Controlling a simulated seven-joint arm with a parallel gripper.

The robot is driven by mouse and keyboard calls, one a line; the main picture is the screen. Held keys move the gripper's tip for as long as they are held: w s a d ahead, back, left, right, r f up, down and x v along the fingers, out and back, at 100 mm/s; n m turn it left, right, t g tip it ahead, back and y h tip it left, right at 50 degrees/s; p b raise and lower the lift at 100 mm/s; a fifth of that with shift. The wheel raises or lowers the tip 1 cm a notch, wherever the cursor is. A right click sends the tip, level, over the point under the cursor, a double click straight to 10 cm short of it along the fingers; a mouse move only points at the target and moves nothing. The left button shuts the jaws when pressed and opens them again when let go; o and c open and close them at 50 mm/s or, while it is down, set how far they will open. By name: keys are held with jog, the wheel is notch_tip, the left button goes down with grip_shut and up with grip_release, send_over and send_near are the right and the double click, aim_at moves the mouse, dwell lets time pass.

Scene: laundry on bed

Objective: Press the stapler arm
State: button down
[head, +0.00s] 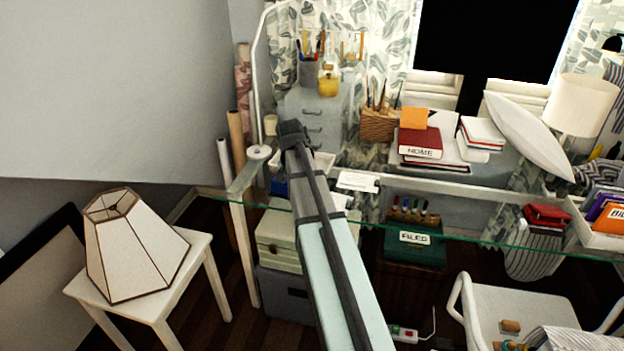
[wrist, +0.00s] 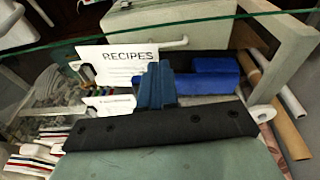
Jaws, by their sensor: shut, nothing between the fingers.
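My gripper's fingers (wrist: 157,85) are shut and empty in the middle of the wrist view, in front of the dark gripper body. A bright blue object (wrist: 215,76), which looks like the stapler, lies just right of and beyond the fingertips. I cannot tell whether they touch it. Its left part is hidden behind the fingers. In the head view a small blue patch (head: 279,187), probably the same object, shows on the desk left of my arm. My arm hides the rest of it, and the gripper cannot be made out there.
The glass desk edge (head: 450,234) crosses the head view. A lampshade (head: 130,250) stands on a stool at left.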

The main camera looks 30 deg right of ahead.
jog(key=d+r+m, duration=0.1)
jog(key=d+r, duration=0.3)
jog(key=r, duration=0.8)
jog(key=shift+w+m+t, duration=0.25)
jog(key=shift+m+t, duration=0.05)
jog(key=shift+t, duration=0.1)
jog(key=shift+f, duration=0.2)
jog(key=x, duration=1.2)
jog(key=shift+s+d+f, duration=0.1)
jog(key=shift+s, duration=0.1)
jog(key=shift+f, duration=0.75)
jog(key=shift+s+d+f, duration=0.1)
jog(key=shift+s+f, duration=0.05)
jog(key=shift+f, duration=0.45)
jog(key=shift+s+d+f, duration=0.1)
jog(key=shift+s+f, duration=0.05)
jog(key=shift+f, duration=0.45)
jog(key=shift+h, duration=0.3)
